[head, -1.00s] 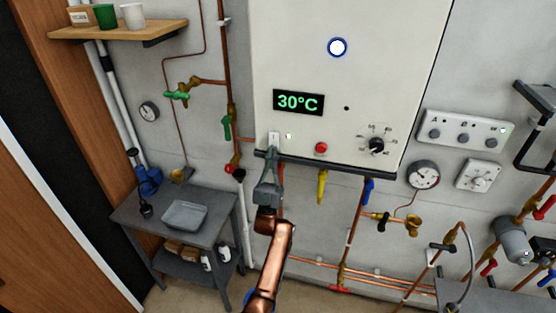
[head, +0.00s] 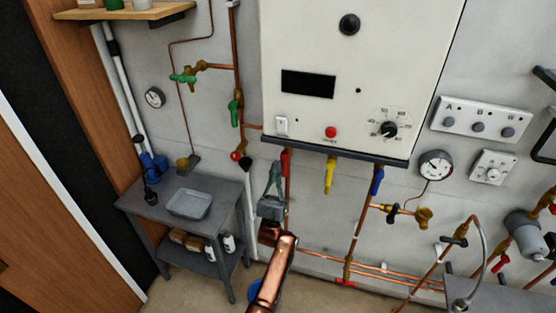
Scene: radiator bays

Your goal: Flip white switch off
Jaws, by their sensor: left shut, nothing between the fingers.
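The white switch (head: 282,126) is a small rocker at the lower left of the white boiler panel (head: 330,50). The boiler's display (head: 308,83) is dark, and the round indicator (head: 349,24) above it is unlit. The small light right of the switch is dark. My left gripper (head: 275,166) is shut and empty, pointing up. It is below the switch and the boiler's dark bottom edge, apart from the switch, in front of the wall. My right gripper is not in view.
A red button (head: 330,132) and a black knob (head: 389,129) are on the same panel. Red, yellow and blue valve handles hang under the boiler. A grey side table (head: 160,208) with a tray stands at left. Copper pipes run along the wall.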

